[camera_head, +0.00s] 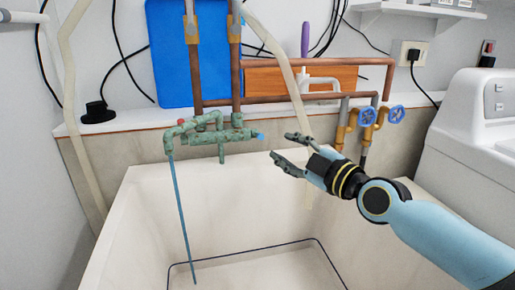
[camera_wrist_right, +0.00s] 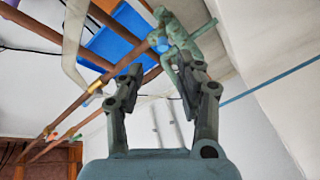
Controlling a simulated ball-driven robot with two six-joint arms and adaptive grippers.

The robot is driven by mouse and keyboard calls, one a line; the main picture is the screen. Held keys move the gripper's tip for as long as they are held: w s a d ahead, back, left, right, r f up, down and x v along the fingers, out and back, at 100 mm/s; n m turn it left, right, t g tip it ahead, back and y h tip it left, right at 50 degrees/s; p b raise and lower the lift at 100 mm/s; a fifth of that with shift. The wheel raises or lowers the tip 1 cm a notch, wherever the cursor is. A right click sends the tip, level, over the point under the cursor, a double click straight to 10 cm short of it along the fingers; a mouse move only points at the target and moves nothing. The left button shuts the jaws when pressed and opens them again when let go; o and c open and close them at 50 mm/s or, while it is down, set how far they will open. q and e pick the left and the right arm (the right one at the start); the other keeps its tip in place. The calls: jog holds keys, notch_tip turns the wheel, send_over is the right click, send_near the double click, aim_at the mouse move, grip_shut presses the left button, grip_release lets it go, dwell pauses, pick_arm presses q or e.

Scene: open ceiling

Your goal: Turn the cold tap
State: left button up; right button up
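A weathered green tap (camera_head: 210,135) is mounted on copper pipes above a white sink. Its left end has a red cap (camera_head: 181,122), and its right end has a blue cap (camera_head: 260,136), the cold side. A thin blue stream of water (camera_head: 181,215) falls from its spout into the sink. My right gripper (camera_head: 283,147) is open and empty just right of the blue cap, its fingers pointing left toward it. In the right wrist view the blue cap (camera_wrist_right: 162,44) shows just beyond and between the open fingertips (camera_wrist_right: 160,68). My left gripper is not in view.
The white sink (camera_head: 140,200) lies below the tap. Copper pipes (camera_head: 290,93) and two blue valve wheels (camera_head: 397,114) are behind and to the right. A pale hose (camera_head: 290,70) hangs behind my right gripper. A white machine (camera_head: 480,130) stands at the right.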

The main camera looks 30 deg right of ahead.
aim_at(259, 136)
jog(key=w, duration=0.3)
jog(key=w+a+b, duration=0.1)
jog(key=w, duration=0.6)
jog(key=shift+w+a+f, duration=0.25)
jog(key=shift+w+f, duration=0.05)
jog(key=shift+w, duration=0.1)
grip_shut()
